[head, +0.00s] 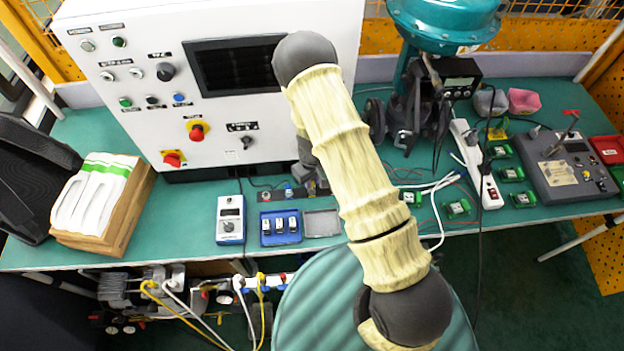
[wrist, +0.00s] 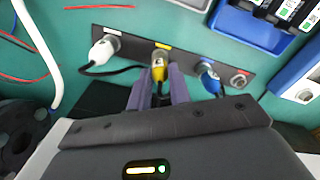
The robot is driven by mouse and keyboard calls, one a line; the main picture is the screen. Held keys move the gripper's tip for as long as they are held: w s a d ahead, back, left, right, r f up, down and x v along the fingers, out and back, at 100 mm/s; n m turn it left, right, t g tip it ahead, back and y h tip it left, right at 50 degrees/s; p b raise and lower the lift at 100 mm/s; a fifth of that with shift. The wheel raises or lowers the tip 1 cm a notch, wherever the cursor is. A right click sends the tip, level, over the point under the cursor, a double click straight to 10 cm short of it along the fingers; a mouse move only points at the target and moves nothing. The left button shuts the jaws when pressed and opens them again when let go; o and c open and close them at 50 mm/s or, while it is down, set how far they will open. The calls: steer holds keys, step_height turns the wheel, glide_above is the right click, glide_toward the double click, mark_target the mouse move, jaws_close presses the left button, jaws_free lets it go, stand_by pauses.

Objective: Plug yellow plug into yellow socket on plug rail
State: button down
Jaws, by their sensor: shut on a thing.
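In the wrist view, the dark plug rail (wrist: 184,60) runs across the teal bench, tilted down to the right. My gripper (wrist: 160,78) is shut on the yellow plug (wrist: 158,72), with a purple-grey finger on each side. The plug's far end meets the rail at the yellow-marked position. I cannot tell how deep it sits in the yellow socket, which the plug hides. A white plug (wrist: 101,51) is at the rail's left end and a blue plug (wrist: 207,70) is to the right of the yellow one. In the head view, my arm hides the gripper's fingers and the yellow plug.
A red-marked socket (wrist: 240,79) is at the rail's right end. A blue tray (head: 280,240) with black-and-white blocks and a blue-and-white meter (head: 230,220) stand in front of the rail. The white control cabinet (head: 140,60) rises behind. Black cables lie close to the plugs.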

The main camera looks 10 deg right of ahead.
steer(key=shift+f+b, duration=0.4)
steer(key=shift+b, duration=0.1)
stand_by(1.2)
steer(key=c, duration=0.9)
jaws_free()
steer(key=shift+r+p, duration=2.5)
steer(key=shift+r, duration=1.05)
steer(key=shift+f, duration=0.1)
